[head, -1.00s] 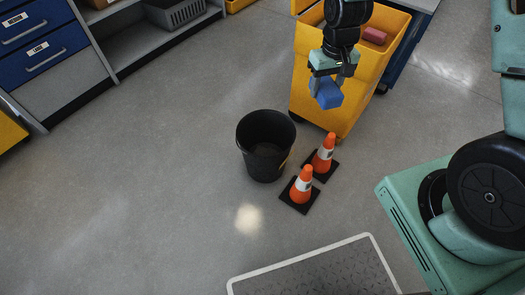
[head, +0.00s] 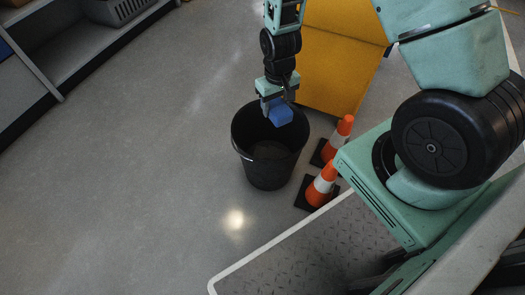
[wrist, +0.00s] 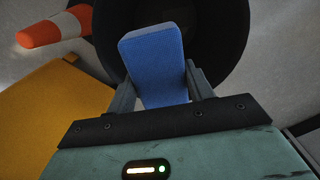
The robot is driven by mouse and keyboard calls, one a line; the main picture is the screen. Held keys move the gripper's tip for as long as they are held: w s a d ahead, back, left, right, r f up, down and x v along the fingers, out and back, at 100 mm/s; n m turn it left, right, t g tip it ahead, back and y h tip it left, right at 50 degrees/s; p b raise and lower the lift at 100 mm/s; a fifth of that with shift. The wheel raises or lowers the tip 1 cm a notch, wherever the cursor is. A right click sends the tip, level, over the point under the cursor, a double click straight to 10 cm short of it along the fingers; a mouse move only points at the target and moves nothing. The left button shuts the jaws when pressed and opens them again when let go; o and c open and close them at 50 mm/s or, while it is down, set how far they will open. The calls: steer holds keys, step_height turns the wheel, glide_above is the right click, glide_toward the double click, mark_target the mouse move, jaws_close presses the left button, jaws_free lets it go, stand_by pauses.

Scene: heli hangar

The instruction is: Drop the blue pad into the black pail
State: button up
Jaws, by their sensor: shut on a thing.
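The blue pad (head: 281,115) is held in my gripper (head: 274,104), which is shut on it. In the wrist view the pad (wrist: 155,60) sits between the two fingers of my gripper (wrist: 160,85), with the dark inside of the pail behind it. The black pail (head: 268,168) stands upright on the floor. In the head view the pad appears over the upper right part of the pail's opening. The pail also shows in the wrist view (wrist: 225,30). The pad's exact height above the rim is hard to tell.
Two orange and white cones (head: 322,185) (head: 338,140) stand on black bases just right of the pail. A yellow cart (head: 335,60) is behind the pail. The floor left of the pail is clear.

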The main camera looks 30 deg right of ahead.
step_height(320, 180, down, 6)
steer(key=b, duration=0.6)
steer(key=o, duration=1)
steer(key=shift+r, duration=0.1)
step_height(320, 180, up, 17)
steer(key=p, duration=0.8)
steer(key=shift+r, duration=0.15)
